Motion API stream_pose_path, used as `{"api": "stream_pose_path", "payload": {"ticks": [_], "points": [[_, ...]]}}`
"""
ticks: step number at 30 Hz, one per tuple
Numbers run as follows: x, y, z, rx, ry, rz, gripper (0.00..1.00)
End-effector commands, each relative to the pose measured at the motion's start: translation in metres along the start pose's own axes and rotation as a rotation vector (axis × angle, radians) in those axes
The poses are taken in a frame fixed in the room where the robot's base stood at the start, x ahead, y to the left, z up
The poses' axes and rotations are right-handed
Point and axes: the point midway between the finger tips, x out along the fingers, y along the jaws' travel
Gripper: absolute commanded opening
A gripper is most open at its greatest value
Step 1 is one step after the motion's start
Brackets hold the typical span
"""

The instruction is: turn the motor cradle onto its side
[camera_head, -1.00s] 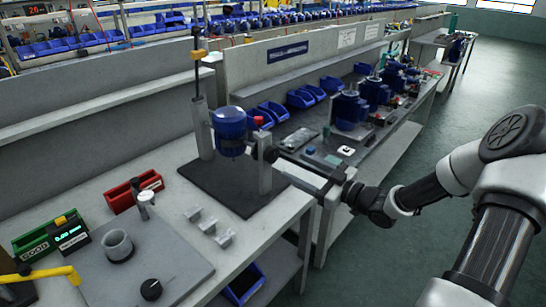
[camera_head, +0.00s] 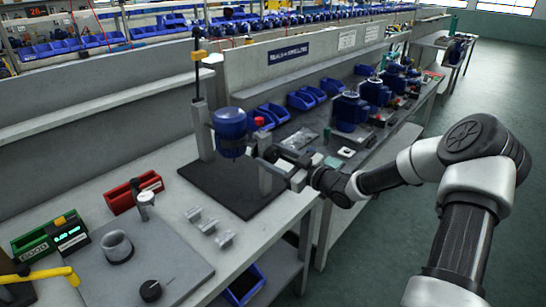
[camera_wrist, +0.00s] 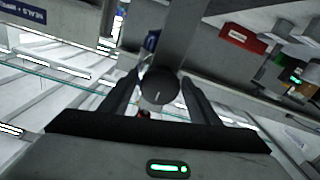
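The blue motor (camera_head: 230,130) sits upright in the cradle, between a tall grey post (camera_head: 203,130) and a shorter grey post (camera_head: 265,178) on a black mat. A round dark knob (camera_wrist: 160,87) is at the cradle's near right side. My gripper (camera_head: 272,160) is level with the knob, to the right of the shorter post. In the wrist view my gripper (camera_wrist: 160,76) has its two dark fingers apart, one on each side of the knob, with narrow gaps visible. The knob is mostly hidden by my gripper in the head view.
Several small grey blocks (camera_head: 209,227) lie in front of the mat (camera_head: 225,190). A red bin (camera_head: 133,192), a green bin (camera_head: 35,243) and a grey plate with a cup (camera_head: 117,246) are at the left. More blue motors (camera_head: 350,110) stand on the bench behind. The aisle at right is free.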

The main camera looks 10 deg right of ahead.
Motion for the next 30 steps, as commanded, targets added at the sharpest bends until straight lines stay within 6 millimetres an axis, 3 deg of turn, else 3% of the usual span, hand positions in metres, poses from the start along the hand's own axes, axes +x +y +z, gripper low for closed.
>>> {"api": "stream_pose_path", "payload": {"ticks": [1, 9, 21, 29, 30], "points": [[-0.0002, 0.0000, 0.0000, 0.000, 0.000, 0.000, 0.47], [-0.0005, 0.0001, 0.0001, 0.000, 0.000, 0.000, 0.03], [-0.0003, -0.0004, -0.0005, 0.256, -0.001, -0.001, 0.03], [-0.0006, -0.0003, 0.0005, 0.264, -0.001, -0.001, 0.03], [-0.0006, -0.0003, 0.0005, 0.263, -0.001, 0.000, 0.46]]}}
